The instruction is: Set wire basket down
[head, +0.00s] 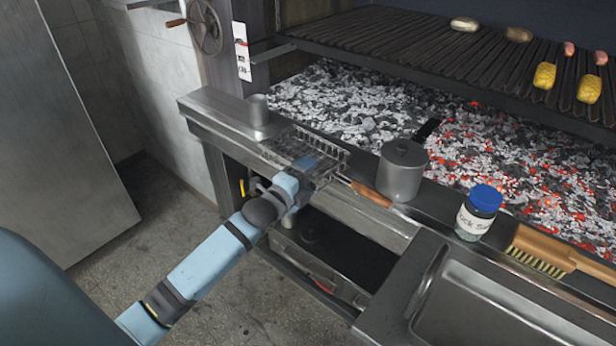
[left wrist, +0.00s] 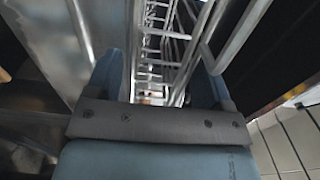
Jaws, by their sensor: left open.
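The wire basket (head: 283,147), an open metal grid, is on the steel ledge at the front of the grill, at the centre of the head view. My left gripper (head: 316,167) is at the basket's right front part, hiding some of it. In the left wrist view the gripper's two blue fingers (left wrist: 160,80) are apart, with the basket's wires (left wrist: 165,45) showing between and beyond them. I cannot tell whether the fingers touch the wires, or whether the basket rests fully on the ledge. My right gripper is out of view.
A metal cup (head: 258,110) stands behind the basket on the ledge (head: 215,108). A lidded steel pot (head: 402,172) and a wooden handle (head: 371,193) are to its right. Farther right are a blue-capped jar (head: 478,214) and a brush (head: 545,250). Glowing coals (head: 500,150) lie behind.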

